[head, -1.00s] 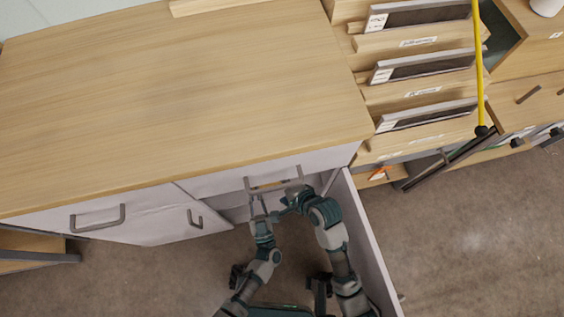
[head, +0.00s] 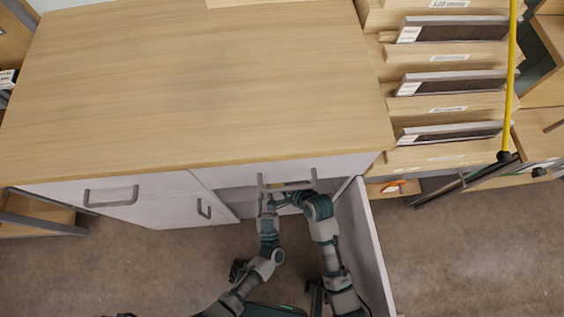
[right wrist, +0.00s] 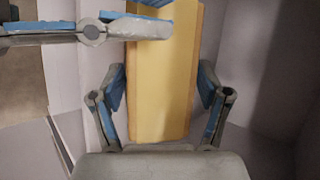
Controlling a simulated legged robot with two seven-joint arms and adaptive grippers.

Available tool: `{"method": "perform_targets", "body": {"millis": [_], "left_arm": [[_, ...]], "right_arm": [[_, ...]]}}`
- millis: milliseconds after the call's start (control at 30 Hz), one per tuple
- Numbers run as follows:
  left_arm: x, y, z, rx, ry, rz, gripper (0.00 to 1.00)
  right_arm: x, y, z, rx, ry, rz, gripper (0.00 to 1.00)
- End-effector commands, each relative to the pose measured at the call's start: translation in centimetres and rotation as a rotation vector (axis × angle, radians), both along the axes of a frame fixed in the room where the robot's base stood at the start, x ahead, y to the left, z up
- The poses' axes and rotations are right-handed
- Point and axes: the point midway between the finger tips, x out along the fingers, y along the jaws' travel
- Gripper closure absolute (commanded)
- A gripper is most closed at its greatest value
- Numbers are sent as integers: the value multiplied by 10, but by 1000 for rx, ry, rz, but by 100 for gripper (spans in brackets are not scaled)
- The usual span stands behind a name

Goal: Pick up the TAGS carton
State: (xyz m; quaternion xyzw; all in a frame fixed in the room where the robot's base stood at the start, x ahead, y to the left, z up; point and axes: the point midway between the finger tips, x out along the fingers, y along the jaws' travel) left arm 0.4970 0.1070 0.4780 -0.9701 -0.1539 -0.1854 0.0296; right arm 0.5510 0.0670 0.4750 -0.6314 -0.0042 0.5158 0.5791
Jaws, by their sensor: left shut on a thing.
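A plain yellow-orange carton (right wrist: 163,85) stands upright in the right wrist view; no lettering on it can be read. My right gripper (right wrist: 163,88) has its two blue-padded fingers spread on either side of the carton, with no clear grip on it. My left gripper (right wrist: 160,14) comes in from the left in that view and is shut on the carton's upper part. In the head view my left gripper (head: 268,198) reaches into the open cabinet under the counter. My right gripper is mostly hidden there beneath the counter edge.
The wooden counter top (head: 200,90) overhangs the cabinet. An open cabinet door (head: 362,245) stands close right of my right arm. A drawer handle (head: 288,182) sits above the opening. Shelves with slanted panels (head: 450,75) and a yellow pole (head: 511,80) stand at right.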

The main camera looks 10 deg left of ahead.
Motion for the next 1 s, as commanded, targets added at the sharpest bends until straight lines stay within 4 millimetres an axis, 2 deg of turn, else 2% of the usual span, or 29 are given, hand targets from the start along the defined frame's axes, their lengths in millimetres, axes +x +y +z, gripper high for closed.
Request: {"method": "perform_targets", "body": {"millis": [33, 100, 200, 367, 600, 867, 1000], "left_arm": [[-5, 5, -20, -1, 47, 2, 100], [-5, 5, -20, -1, 47, 2, 100], [-5, 5, -20, -2, 46, 2, 100], [-4, 3, -17, -3, 42, 1, 100], [-4, 1, -1, -4, 34, -1, 100], [-5, -1, 2, -4, 27, 0, 100], [-18, -5, -4, -3, 28, -1, 100]], "right_arm": [[-1, -1, -6, -2, 5, -1, 55], [-1, -1, -6, -2, 5, 0, 72], [-1, -1, -5, -3, 5, -1, 80], [-2, -2, -5, -3, 6, 0, 80], [-3, -2, -5, -4, 6, 1, 80], [-3, -3, -5, -8, 7, 1, 80], [-3, -4, -5, -9, 7, 1, 80]]}}
